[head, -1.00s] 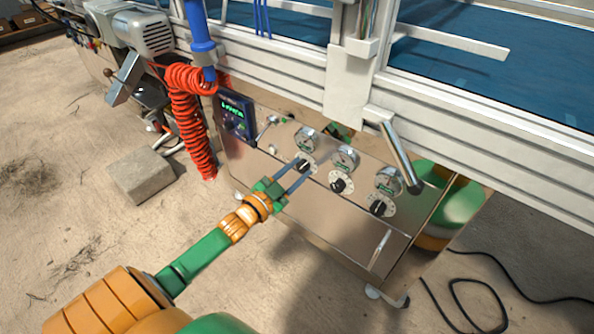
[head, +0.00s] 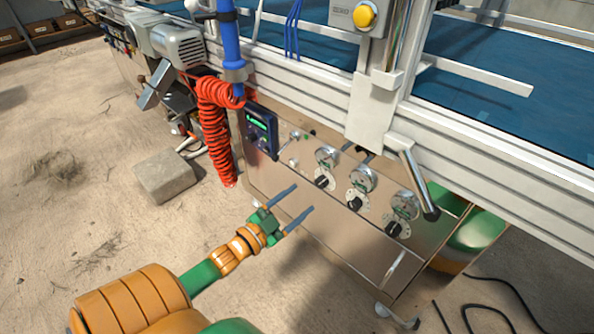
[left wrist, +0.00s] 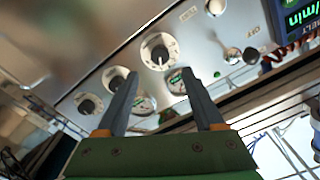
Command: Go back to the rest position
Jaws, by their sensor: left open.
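My left gripper (head: 297,203) is open and empty in the head view, its two grey fingers apart in front of the steel control panel (head: 283,192). In the left wrist view its fingers (left wrist: 163,88) point at the panel, with a black knob (left wrist: 160,52) beyond the gap between them. The panel carries several round gauges (head: 363,179) with black knobs (head: 355,203) below them. I see no contact between the fingers and any knob. My right gripper is not in view.
A display box (head: 260,130) is at the panel's left. A red coiled hose (head: 213,135) hangs beside it. A white frame rail (head: 480,137) and blue belt (head: 500,85) lie above. A concrete block (head: 165,176) and black cable (head: 505,285) lie on the floor. Open floor is at left.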

